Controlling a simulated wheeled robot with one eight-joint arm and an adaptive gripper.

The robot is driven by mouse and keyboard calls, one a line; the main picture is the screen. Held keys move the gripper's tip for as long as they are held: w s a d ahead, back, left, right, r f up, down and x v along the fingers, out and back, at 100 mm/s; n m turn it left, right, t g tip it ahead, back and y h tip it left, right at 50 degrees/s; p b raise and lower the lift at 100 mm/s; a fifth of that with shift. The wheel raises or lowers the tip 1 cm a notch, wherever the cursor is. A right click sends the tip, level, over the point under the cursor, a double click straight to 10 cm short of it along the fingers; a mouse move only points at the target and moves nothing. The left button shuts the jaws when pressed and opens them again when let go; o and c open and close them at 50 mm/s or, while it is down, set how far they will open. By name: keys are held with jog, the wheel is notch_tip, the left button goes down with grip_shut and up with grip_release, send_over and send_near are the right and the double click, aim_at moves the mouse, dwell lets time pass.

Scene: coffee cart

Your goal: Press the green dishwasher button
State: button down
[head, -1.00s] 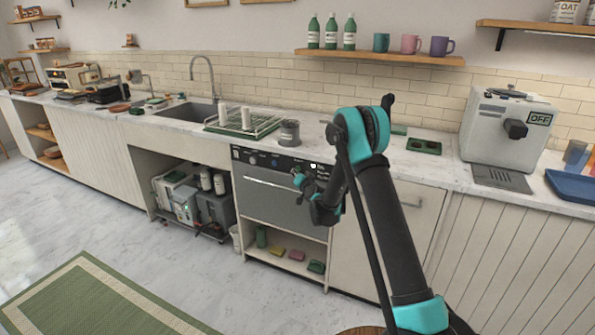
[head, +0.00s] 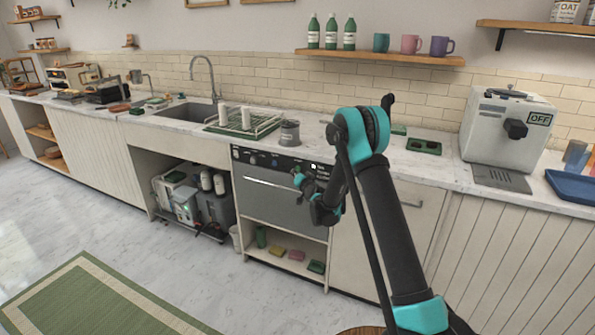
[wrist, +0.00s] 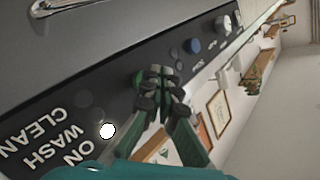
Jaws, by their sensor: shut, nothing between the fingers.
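The dishwasher (head: 270,200) is built in under the counter, with a dark control panel along its top edge. In the wrist view the panel (wrist: 75,90) carries a blue knob (wrist: 192,46), a pale knob (wrist: 222,24), dark round buttons and the words ON, WASH and CLEAN. A white round light (wrist: 107,131) shows beside ON. My gripper (wrist: 153,76) is shut and empty, its fingertips at the panel; in the head view my gripper (head: 299,178) is at the panel's right part. Contact is unclear.
A grey container (head: 289,133) and a dish rack (head: 243,125) stand on the counter above the dishwasher. An open shelf (head: 283,264) below holds sponges. A grey machine (head: 508,127) stands at the right. The floor in front is clear apart from a green rug (head: 90,300).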

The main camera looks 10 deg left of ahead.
jog(key=shift+w, duration=0.15)
jog(key=shift+w+d, duration=0.15)
jog(key=shift+w, duration=0.1)
jog(key=shift+w+d, duration=0.2)
jog(key=shift+w, duration=0.25)
dwell(0.7)
jog(key=shift+s, duration=0.1)
jog(key=shift+s+a, duration=0.3)
jog(key=shift+s, duration=0.45)
jog(key=s, duration=0.1)
jog(key=s+a, duration=0.1)
jog(key=s, duration=0.2)
jog(key=shift+s+a, duration=0.35)
jog(key=shift+a, duration=0.05)
jog(key=shift+d, duration=0.1)
dwell(0.6)
